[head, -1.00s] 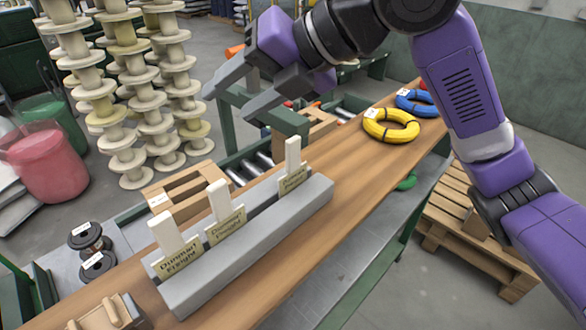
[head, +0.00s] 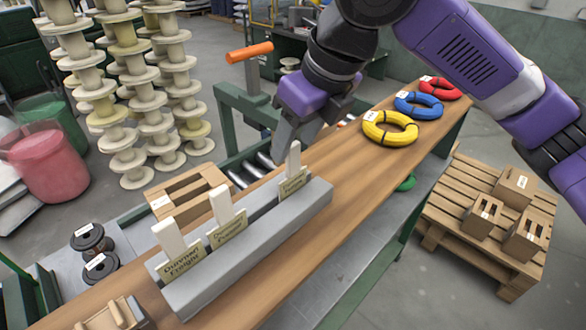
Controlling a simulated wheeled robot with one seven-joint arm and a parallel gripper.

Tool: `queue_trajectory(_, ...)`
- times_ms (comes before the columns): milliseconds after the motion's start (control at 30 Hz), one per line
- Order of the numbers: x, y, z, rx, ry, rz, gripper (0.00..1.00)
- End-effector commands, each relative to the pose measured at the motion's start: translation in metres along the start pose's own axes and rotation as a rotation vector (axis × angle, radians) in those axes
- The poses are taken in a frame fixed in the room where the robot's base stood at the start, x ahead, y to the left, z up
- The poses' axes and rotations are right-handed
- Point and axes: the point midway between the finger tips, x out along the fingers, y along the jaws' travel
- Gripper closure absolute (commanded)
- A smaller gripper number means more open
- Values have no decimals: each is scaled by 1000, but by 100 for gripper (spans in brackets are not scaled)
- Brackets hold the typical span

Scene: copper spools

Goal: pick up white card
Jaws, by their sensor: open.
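Three upright white cards stand in a row in a long grey slotted block (head: 265,235) on the wooden bench. The near card (head: 169,240), the middle card (head: 221,206) and the far card (head: 293,160) each rise behind a tan lettered label. My gripper (head: 291,147) points down at the top of the far card, with its fingers open. The fingers overlap the card's top edge in the picture; I cannot tell whether they touch it or straddle it.
Yellow (head: 390,128), blue (head: 418,104) and red (head: 439,88) coils lie farther along the bench (head: 345,185). A wooden frame box (head: 185,195) and a roller conveyor lie left of the block. A green post with an orange handle (head: 249,52) stands behind my gripper.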

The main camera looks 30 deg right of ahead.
Motion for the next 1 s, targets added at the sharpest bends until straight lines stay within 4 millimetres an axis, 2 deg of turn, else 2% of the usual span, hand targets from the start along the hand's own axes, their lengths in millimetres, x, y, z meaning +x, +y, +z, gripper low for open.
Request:
queue_trajectory(200, 19, 0, 0, 0, 0, 1, 49)
queue_trajectory(433, 21, 0, 0, 1, -1, 0, 49)
queue_trajectory(700, 20, 0, 0, 1, -1, 0, 100)
queue_trajectory(1000, 20, 0, 0, 1, -1, 0, 100)
